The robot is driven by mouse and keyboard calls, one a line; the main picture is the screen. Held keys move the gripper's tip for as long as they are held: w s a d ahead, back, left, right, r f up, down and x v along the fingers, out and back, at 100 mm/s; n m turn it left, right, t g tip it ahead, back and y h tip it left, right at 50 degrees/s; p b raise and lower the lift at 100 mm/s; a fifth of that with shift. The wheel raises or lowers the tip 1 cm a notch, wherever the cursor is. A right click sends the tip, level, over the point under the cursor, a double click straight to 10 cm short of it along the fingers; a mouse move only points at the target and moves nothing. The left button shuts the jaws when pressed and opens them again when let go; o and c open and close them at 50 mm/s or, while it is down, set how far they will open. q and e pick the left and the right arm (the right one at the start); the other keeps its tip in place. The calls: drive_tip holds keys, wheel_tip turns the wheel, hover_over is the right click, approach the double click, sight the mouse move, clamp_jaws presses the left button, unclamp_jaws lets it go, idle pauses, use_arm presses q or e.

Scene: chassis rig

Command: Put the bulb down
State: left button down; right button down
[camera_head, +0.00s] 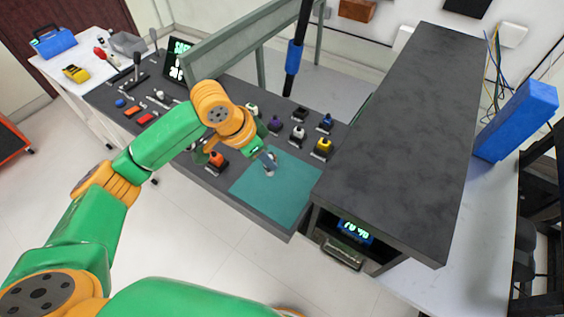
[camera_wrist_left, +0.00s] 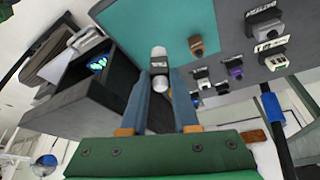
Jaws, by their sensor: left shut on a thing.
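My left gripper (camera_head: 268,160) is shut on a small white and grey bulb (camera_head: 270,172) over the teal mat (camera_head: 293,203). In the left wrist view the bulb (camera_wrist_left: 159,66) sits between the two blue-grey fingers of the left gripper (camera_wrist_left: 160,84). The teal mat (camera_wrist_left: 130,25) shows behind it. I cannot tell whether the bulb touches the mat. My right gripper is in neither view.
Several small coloured parts, including a yellow one (camera_head: 323,146) and an orange one (camera_head: 216,159), stand on the dark bench around the mat. A raised dark cabinet (camera_head: 405,130) with a lit display (camera_head: 355,232) stands right of the mat. Most of the mat is clear.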

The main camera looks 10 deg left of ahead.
use_arm(q)
drive_tip(key=f, duration=0.6)
drive_tip(key=s+f, duration=0.1)
drive_tip(key=f, duration=0.1)
drive_tip(key=shift+a+f, duration=0.35)
drive_tip(key=shift+f, duration=0.05)
drive_tip(key=shift+w+d+f, duration=0.15)
drive_tip(key=shift+f, duration=0.15)
drive_tip(key=c, duration=0.7)
unclamp_jaws()
drive_tip(key=shift+o, duration=0.2)
drive_tip(key=v, duration=1.2)
drive_tip(key=shift+p, duration=0.3)
